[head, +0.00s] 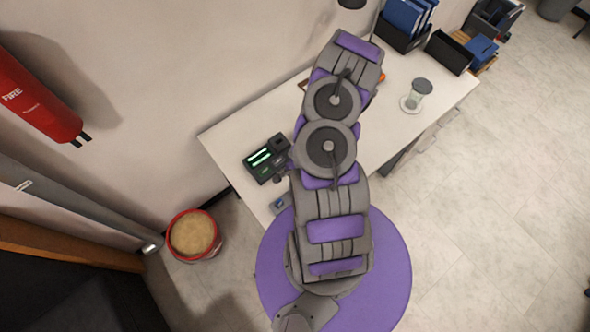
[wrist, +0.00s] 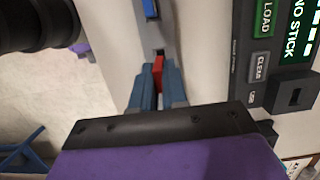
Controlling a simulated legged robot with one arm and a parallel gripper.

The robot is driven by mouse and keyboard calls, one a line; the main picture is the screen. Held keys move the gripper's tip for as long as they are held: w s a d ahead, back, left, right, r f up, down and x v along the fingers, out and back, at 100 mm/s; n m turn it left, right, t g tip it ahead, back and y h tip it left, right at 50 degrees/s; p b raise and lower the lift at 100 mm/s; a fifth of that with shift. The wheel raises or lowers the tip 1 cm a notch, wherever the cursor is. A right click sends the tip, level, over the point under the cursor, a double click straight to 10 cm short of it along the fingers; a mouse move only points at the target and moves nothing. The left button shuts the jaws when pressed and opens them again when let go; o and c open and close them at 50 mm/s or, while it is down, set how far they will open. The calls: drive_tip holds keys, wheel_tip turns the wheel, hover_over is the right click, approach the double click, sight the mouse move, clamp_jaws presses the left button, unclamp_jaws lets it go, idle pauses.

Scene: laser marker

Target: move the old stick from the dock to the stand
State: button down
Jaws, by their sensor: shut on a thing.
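In the wrist view my gripper (wrist: 159,85) has its two blue-grey fingers closed on a small red stick (wrist: 158,70). The stick's far end is at a grey stand (wrist: 155,38), by a dark slot; I cannot tell whether it is in the slot. A blue stick (wrist: 151,8) sits farther along the stand. The black dock (wrist: 245,60) is to the right, with an empty-looking port (wrist: 295,96) and a screen reading "NO STICK" (wrist: 297,30). In the head view the dock (head: 266,158) and the stand (head: 279,205) are on the table, left of my arm.
The white table (head: 235,135) runs along the wall. A glass jar (head: 418,92), blue binders (head: 405,18) and a black tray (head: 450,52) are toward its far end. A red bin (head: 194,236) stands on the floor at left. A fire extinguisher (head: 35,100) hangs on the wall.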

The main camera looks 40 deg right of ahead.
drive_tip(key=shift+d+b+x, duration=0.15)
drive_tip(key=shift+b+x, duration=0.35)
drive_tip(key=shift+x, duration=0.35)
drive_tip(key=shift+d+b+x, duration=0.2)
drive_tip(key=shift+b+x, duration=0.25)
drive_tip(key=shift+x, duration=0.35)
idle(1.1)
drive_tip(key=shift+f, duration=0.1)
drive_tip(key=c, duration=1.1)
unclamp_jaws()
drive_tip(key=shift+a+p+v, duration=0.2)
drive_tip(key=shift+p+v, duration=0.55)
drive_tip(key=shift+v, duration=3.1)
drive_tip(key=shift+a+p+v, duration=0.2)
drive_tip(key=shift+p+v, duration=0.55)
drive_tip(key=shift+v, duration=3.1)
drive_tip(key=shift+a+p+v, duration=0.2)
drive_tip(key=shift+p+v, duration=0.55)
drive_tip(key=shift+v, duration=3.15)
drive_tip(key=shift+w, duration=0.15)
